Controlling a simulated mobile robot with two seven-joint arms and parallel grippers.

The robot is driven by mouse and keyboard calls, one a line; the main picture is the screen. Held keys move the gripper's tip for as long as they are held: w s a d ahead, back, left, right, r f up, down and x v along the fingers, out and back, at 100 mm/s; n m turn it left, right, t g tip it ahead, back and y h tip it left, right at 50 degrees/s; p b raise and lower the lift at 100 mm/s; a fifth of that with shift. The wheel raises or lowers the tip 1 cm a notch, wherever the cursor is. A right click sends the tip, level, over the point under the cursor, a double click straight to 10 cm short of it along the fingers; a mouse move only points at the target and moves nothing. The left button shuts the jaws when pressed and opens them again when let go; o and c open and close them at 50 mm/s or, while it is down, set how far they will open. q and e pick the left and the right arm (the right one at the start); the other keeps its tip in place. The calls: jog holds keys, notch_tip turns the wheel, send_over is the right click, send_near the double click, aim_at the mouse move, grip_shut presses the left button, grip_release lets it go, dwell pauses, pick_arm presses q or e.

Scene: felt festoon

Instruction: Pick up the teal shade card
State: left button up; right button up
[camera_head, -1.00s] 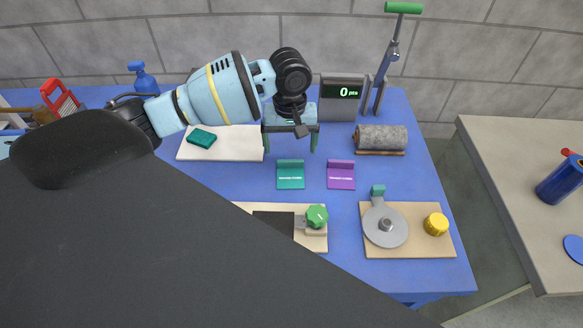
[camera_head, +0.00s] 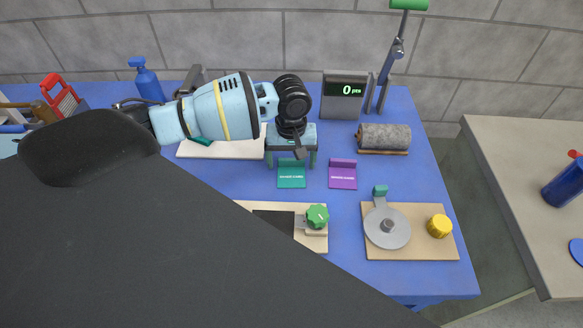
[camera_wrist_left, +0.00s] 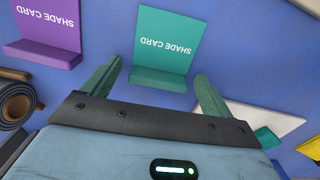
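The teal shade card (camera_head: 291,177) sits on the blue table, its raised back strip at the far edge. The teal card also shows in the left wrist view (camera_wrist_left: 168,42), with its upright strip nearest the gripper. My left gripper (camera_head: 299,154) is above the far edge of the card. In the left wrist view the left gripper (camera_wrist_left: 158,88) has its two green fingers spread apart, with nothing between the tips. The strip lies just beyond the fingertips; contact does not show. My right gripper is not in view.
A purple shade card (camera_head: 343,177) sits right of the teal one. A grey roll (camera_head: 384,138) and a display box (camera_head: 343,105) are behind. A board with a green knob (camera_head: 317,216) and a board with a grey disc (camera_head: 387,228) lie nearer.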

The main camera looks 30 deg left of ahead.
aim_at(291, 161)
pick_arm(q)
jog(key=c, duration=0.9)
notch_tip(291, 161, up, 10)
jog(key=shift+r+p, duration=0.1)
jog(key=shift+p, duration=0.45)
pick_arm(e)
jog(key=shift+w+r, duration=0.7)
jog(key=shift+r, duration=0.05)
